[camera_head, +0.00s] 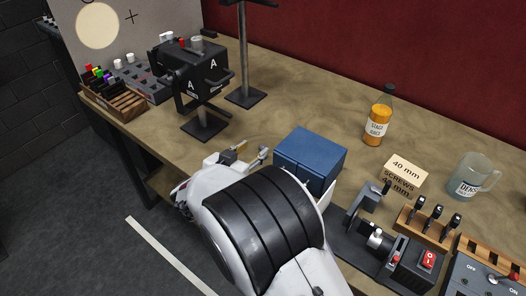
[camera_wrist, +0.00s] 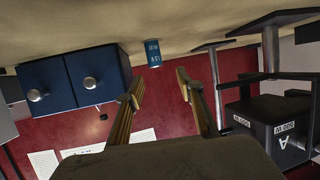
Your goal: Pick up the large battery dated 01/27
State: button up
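A small dark blue battery (camera_wrist: 153,54) stands on the table in the wrist view, which is upside down. It bears pale printing; I cannot read its date surely. My gripper (camera_wrist: 158,86) is open, with its two brass-coloured fingers apart and nothing between them. The battery appears beyond the fingertips, roughly in line with the gap and not touched. In the head view my gripper (camera_head: 250,153) is just left of the blue drawer box (camera_head: 311,150), and I cannot make out the battery there.
The drawer box with two knobs also shows in the wrist view (camera_wrist: 62,72), left of the fingers. A black machine marked A (camera_head: 203,78) stands on a post. A juice bottle (camera_head: 379,118), screws box (camera_head: 404,173) and glass mug (camera_head: 470,177) are at the right.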

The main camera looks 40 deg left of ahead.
aim_at(262, 147)
jog(key=shift+w+f, duration=0.3)
jog(key=shift+w, duration=0.35)
jog(key=shift+d+f+x, duration=0.1)
jog(key=shift+f+x, duration=0.05)
jog(key=shift+x, duration=0.85)
jog(key=shift+d+f+x, duration=0.15)
jog(key=shift+f+x, duration=0.05)
jog(key=shift+x, duration=0.75)
jog(key=shift+w+a+f, duration=0.15)
jog(key=shift+w+f, duration=0.05)
jog(key=shift+w, duration=0.3)
grip_shut()
